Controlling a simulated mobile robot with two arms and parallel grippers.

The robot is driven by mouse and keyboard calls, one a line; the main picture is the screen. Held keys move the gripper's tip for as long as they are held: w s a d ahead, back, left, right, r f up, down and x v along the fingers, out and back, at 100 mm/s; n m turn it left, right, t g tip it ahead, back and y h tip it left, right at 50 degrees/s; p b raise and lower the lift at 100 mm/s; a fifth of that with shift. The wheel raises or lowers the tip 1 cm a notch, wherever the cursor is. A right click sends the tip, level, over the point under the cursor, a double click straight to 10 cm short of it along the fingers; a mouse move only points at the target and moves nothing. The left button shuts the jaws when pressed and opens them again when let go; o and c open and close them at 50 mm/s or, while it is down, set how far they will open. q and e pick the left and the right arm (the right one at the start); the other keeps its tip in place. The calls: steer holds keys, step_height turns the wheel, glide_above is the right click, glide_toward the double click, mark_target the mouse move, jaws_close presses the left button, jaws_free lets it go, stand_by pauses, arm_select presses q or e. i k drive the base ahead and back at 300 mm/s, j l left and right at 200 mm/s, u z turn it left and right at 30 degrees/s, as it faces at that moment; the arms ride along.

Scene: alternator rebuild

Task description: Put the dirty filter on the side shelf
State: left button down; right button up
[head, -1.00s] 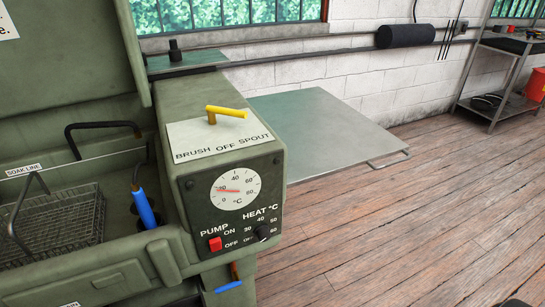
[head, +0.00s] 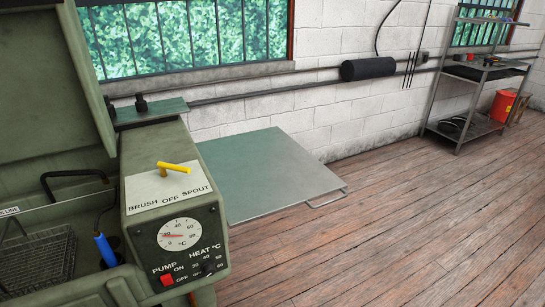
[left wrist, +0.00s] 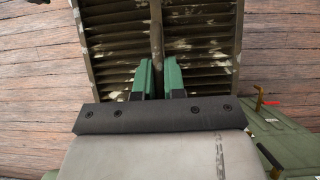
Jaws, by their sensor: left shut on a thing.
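The dirty filter (left wrist: 110,45) fills the upper middle of the left wrist view. It has a brown frame and slats with pale, patchy marks, and a bar runs down its middle. My left gripper (left wrist: 158,70) has its green fingers closed on this middle bar, with wooden floor visible on both sides. The side shelf (head: 270,175) is a flat, bare grey-green plate at the right side of the green washer in the head view, with a bar handle at its right edge. Neither gripper nor the filter shows in the head view.
The green washer (head: 150,225) stands at the left, with a yellow spout lever (head: 175,168), a dial and a wire basket (head: 40,262). A metal rack (head: 462,130) stands by the far wall at right. The wooden floor (head: 400,230) between is clear.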

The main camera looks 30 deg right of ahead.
mark_target(274, 178)
steer(key=i+l, duration=0.1)
steer(key=l, duration=0.55)
steer(key=i+l, duration=0.1)
steer(key=l, duration=0.5)
steer(key=i+l, duration=0.1)
steer(key=l, duration=0.55)
steer(key=i+l, duration=0.1)
steer(key=l, duration=0.55)
